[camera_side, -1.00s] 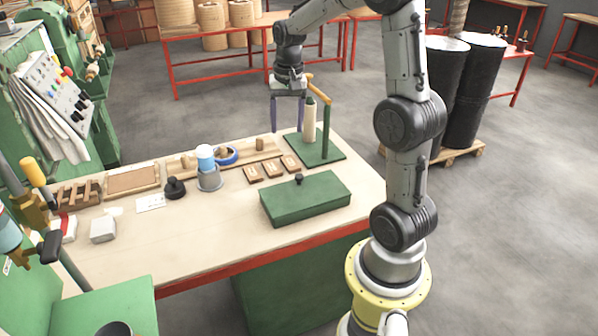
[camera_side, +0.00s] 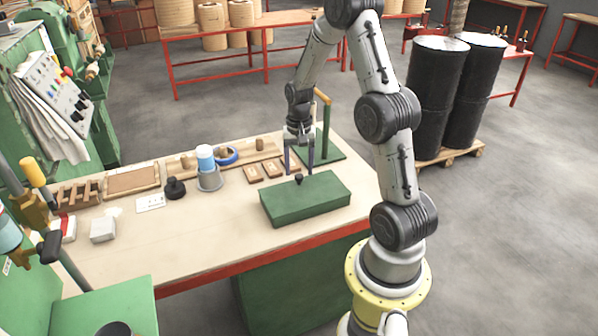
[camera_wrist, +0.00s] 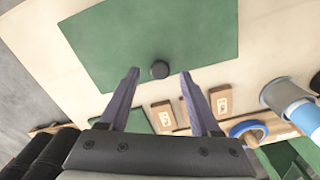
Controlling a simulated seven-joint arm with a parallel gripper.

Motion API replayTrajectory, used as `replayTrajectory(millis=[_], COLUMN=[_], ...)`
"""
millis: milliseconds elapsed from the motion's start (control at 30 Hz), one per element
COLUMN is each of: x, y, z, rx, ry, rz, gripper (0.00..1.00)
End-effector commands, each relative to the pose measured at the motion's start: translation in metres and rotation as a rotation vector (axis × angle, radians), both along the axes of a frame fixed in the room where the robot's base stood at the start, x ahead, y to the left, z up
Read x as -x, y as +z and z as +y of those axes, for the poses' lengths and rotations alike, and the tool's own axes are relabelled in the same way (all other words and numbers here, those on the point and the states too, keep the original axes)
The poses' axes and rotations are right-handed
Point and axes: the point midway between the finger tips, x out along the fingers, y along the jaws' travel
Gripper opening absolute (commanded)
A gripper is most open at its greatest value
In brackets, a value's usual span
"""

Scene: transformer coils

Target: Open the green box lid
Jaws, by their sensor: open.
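The green box (camera_side: 306,205) sits shut on the workbench, with a small black knob (camera_side: 299,179) on its lid. In the wrist view the lid (camera_wrist: 200,35) fills the upper middle, and its black knob (camera_wrist: 160,69) lies a little beyond the fingertips, midway between them. My gripper (camera_side: 298,171) is open and empty, pointing down above the lid's far side. Its two fingers in the wrist view (camera_wrist: 160,72) are spread wide on either side of the knob's line. I cannot tell how high the tips are above the lid.
A green stand (camera_side: 326,135) with an upright post is behind my gripper. Small wooden blocks (camera_side: 263,171) lie behind the box. A blue-and-grey cup (camera_side: 208,170) and a black knobbed piece (camera_side: 174,188) stand to the left. The bench front (camera_side: 200,245) is clear.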

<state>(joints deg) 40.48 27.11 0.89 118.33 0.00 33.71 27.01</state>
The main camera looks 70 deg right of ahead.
Motion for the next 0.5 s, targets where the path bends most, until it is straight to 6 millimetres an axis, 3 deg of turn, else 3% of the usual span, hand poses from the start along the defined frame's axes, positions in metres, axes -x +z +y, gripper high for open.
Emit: replayTrajectory(millis=[200,500], x=[0.0,0.0], y=[-0.017,-0.019], z=[0.0,0.0], rx=[-0.001,0.001], ry=[0.0,0.0], rz=[0.0,0.0], gripper=[0.64,0.64])
